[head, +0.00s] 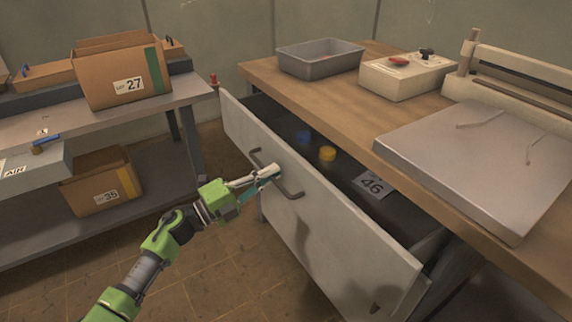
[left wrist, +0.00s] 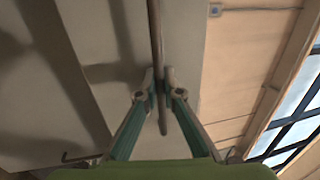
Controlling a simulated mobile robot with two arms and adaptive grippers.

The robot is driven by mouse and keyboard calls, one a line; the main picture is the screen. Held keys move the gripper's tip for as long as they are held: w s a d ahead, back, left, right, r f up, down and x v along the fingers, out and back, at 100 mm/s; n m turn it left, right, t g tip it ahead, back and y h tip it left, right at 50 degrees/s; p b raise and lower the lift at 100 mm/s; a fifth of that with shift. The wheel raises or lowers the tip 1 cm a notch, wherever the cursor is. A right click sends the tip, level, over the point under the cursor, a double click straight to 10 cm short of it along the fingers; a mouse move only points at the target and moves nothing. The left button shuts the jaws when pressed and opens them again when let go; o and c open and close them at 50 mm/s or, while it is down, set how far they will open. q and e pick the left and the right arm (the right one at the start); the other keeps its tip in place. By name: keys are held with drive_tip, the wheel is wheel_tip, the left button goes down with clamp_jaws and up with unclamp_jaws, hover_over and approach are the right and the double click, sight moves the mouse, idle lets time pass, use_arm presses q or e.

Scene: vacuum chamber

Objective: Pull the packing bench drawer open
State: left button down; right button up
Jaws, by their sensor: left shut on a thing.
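The packing bench drawer (head: 330,220) has a pale front and stands well out from under the wooden bench top (head: 340,105). Its dark handle (head: 291,192) runs along the front; it also shows as a dark bar in the left wrist view (left wrist: 156,40). My left gripper (head: 270,173) is at the handle, with its fingers shut on the bar on both sides in the left wrist view (left wrist: 156,88). Inside the drawer lie a blue round item (head: 304,136), a yellow round item (head: 327,153) and a grey card marked 46 (head: 373,185). My right gripper is not in view.
On the bench top stand a grey tray (head: 320,60), a cream device with a red disc (head: 405,75) and a vacuum chamber machine (head: 470,150). A shelf at left holds cardboard boxes (head: 122,75). Tiled floor (head: 225,265) is free in front of the drawer.

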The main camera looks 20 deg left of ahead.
use_arm(q)
drive_tip(key=r+p+v, duration=0.2)
drive_tip(key=r+v, duration=0.2)
drive_tip(key=v, duration=1.6)
drive_tip(key=shift+s+a+p, duration=0.3)
drive_tip(key=shift+s+a, duration=0.15)
drive_tip(key=shift+s, duration=0.05)
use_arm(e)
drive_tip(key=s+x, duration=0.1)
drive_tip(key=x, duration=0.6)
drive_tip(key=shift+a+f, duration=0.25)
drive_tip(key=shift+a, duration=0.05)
use_arm(q)
drive_tip(key=shift+f, duration=0.1)
drive_tip(key=c, duration=2.5)
unclamp_jaws()
drive_tip(key=v, duration=1.2)
